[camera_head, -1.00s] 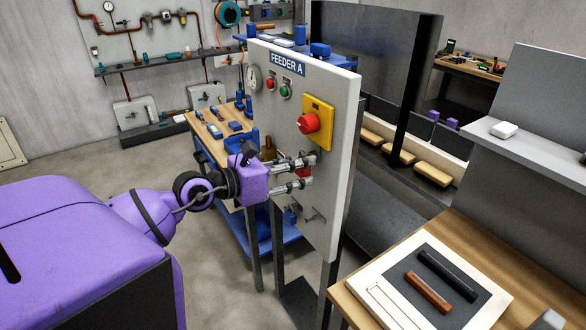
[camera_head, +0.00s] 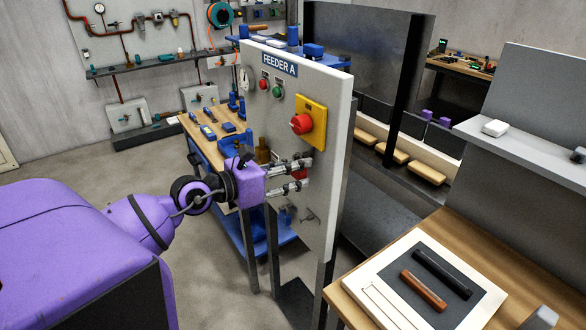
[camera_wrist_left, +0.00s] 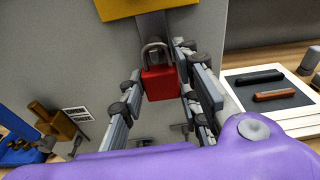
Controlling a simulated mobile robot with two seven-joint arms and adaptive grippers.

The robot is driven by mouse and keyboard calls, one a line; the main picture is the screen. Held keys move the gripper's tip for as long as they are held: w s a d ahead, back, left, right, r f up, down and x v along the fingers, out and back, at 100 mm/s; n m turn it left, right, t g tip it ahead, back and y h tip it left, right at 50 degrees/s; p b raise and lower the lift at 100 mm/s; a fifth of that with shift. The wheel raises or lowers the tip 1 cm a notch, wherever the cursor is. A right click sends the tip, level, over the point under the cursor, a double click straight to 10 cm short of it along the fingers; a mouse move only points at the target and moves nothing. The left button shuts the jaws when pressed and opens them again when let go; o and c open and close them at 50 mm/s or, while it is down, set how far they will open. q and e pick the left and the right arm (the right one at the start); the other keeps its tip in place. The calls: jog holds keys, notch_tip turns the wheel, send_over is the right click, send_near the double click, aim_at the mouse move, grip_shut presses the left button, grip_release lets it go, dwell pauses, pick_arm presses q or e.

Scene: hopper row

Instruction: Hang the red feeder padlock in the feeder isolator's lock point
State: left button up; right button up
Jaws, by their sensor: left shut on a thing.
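My left gripper (camera_head: 305,172) is shut on the red padlock (camera_wrist_left: 160,83), in front of the FEEDER A panel (camera_head: 262,115). In the left wrist view the padlock is upright between the fingers, with its grey shackle on top. In the head view the fingers mostly hide its red body (camera_head: 299,173). The feeder isolator (camera_head: 316,112) is a yellow plate with a red rotary handle, above the gripper. Its lower edge (camera_wrist_left: 140,8) tops the wrist view. The shackle overlaps a dark grey strip below that plate; I cannot tell whether it passes through anything. My right gripper is not in view.
A wooden bench (camera_head: 345,290) at lower right holds a framed board (camera_head: 470,268) with a black and a brown bar. A blue workbench (camera_head: 205,150) with tools stands behind the panel at left. A small T-shaped handle (camera_head: 310,216) sits low on the panel.

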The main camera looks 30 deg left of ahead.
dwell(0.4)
pick_arm(q)
jog(key=o, duration=1.3)
jog(key=shift+c, duration=0.2)
jog(key=shift+s, duration=0.1)
jog(key=v, duration=1.1)
jog(key=shift+s+a, duration=0.25)
jog(key=shift+s, duration=0.1)
